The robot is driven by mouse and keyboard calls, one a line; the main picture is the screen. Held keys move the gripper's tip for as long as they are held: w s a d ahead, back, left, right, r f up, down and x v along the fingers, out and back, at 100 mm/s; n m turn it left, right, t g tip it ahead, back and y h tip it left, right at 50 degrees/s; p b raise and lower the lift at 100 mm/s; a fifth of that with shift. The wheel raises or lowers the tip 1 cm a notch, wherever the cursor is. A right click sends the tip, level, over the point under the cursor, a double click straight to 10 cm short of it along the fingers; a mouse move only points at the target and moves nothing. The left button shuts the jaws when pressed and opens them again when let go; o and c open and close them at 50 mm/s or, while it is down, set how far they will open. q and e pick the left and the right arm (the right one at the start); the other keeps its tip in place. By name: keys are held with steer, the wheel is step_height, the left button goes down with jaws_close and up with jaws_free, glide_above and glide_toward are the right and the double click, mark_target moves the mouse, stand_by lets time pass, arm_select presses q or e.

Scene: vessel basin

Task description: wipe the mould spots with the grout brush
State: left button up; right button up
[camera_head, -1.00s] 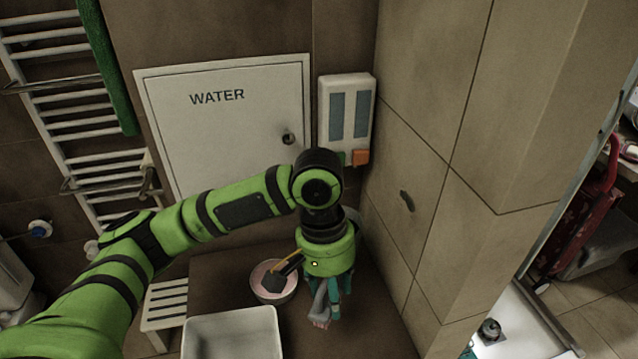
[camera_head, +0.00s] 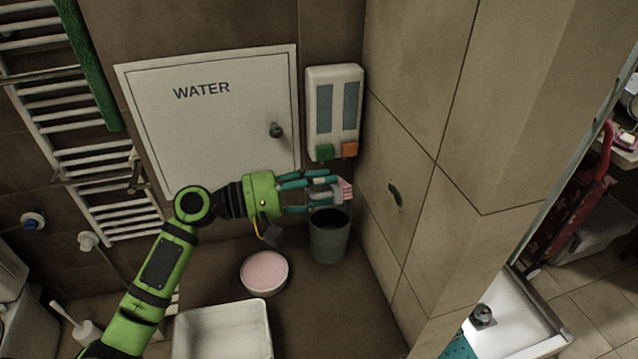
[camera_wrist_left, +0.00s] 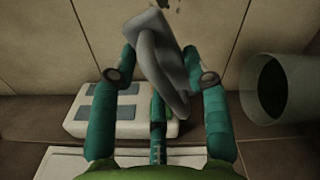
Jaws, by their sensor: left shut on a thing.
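My left gripper (camera_head: 328,190) is shut on the grout brush (camera_head: 346,190), which has a grey body and pink bristles. The gripper lies about level, with the bristles pointing right toward the tiled side wall. A dark mould patch (camera_head: 395,194) shows on that wall, right of the brush and apart from it in the picture. In the left wrist view the brush's grey looped handle (camera_wrist_left: 158,60) sits between the teal fingers, and dark spots (camera_wrist_left: 170,4) show at the top edge, partly cut off. My right gripper is out of view.
A grey-green bin (camera_head: 329,243) stands just below the gripper. A bowl of pink liquid (camera_head: 265,272) and a white basin (camera_head: 222,332) are lower left. A dispenser (camera_head: 334,112) hangs on the back wall above the gripper, beside the WATER hatch (camera_head: 215,140).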

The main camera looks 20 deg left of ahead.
mark_target(343, 181)
arm_select(q)
steer(key=x, duration=0.4)
steer(key=shift+w+d+p, duration=0.2)
steer(key=shift+p, duration=0.1)
steer(key=shift+w+d, duration=0.4)
steer(key=shift+d, duration=0.25)
steer(key=shift+x, duration=0.9)
